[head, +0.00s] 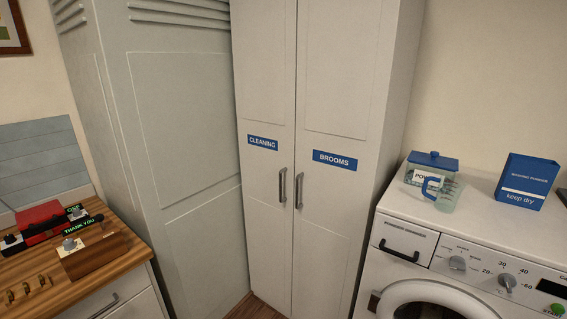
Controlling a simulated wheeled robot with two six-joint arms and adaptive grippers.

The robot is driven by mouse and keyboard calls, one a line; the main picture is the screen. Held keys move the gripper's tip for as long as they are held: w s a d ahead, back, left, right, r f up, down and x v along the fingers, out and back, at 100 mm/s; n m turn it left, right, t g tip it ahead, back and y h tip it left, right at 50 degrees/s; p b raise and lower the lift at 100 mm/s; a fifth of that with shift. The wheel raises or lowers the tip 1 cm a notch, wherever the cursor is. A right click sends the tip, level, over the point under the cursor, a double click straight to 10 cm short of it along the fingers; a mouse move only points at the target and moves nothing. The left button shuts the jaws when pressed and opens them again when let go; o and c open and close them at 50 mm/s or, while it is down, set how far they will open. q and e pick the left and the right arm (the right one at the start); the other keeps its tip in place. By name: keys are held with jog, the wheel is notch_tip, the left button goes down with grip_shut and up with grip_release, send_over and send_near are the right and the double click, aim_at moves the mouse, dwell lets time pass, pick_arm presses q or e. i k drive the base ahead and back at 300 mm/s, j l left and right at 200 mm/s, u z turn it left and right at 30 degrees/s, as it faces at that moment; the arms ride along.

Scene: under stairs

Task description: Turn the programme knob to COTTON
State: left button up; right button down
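The white washing machine (425,208) stands at the right, its front panel partly cut off by the picture's edge. A grey round knob (457,263) sits on the panel right of the detergent drawer (404,250), with small print around it that I cannot read. A second grey knob (507,281) to its right has the numbers 30, 40 and 60 around it. I cannot read COTTON at either knob, nor tell where their pointers stand. Neither of my grippers is in view.
A blue-lidded container (432,160), a clear measuring jug (447,196) and a blue washing powder box (527,181) stand on the machine. A tall white cupboard (335,90) marked CLEANING and BROOMS is left of it. A wooden counter (30,270) holds small items.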

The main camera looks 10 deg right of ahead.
aim_at(456, 262)
jog(key=z, duration=1.55)
